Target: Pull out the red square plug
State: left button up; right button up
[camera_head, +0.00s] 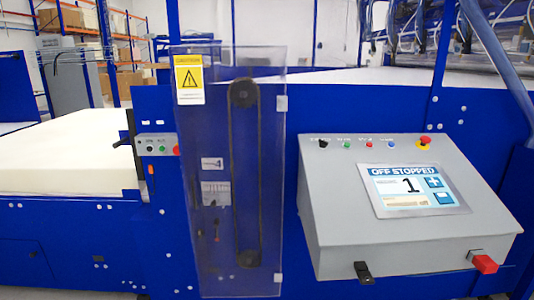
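The red square plug (485,264) sits at the lower right front of the grey control box (410,240). It is seated against a small grey fitting on the box's lower edge. A black plug-like piece (363,272) sits on the same lower edge further left. Neither of my grippers is in the view.
The control box carries a lit screen (417,188) reading "OFF STOPPED" and a red-and-yellow emergency button (424,142). A clear guard (230,180) with a yellow warning label covers a belt at the left. A large white foam block (65,155) lies at far left.

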aim_at(486, 265)
jog(key=l+z, duration=0.1)
jog(key=z, duration=0.4)
jog(key=i+z, duration=0.15)
jog(key=z, duration=0.3)
jog(key=i+l+z, duration=0.1)
jog(key=z, duration=0.4)
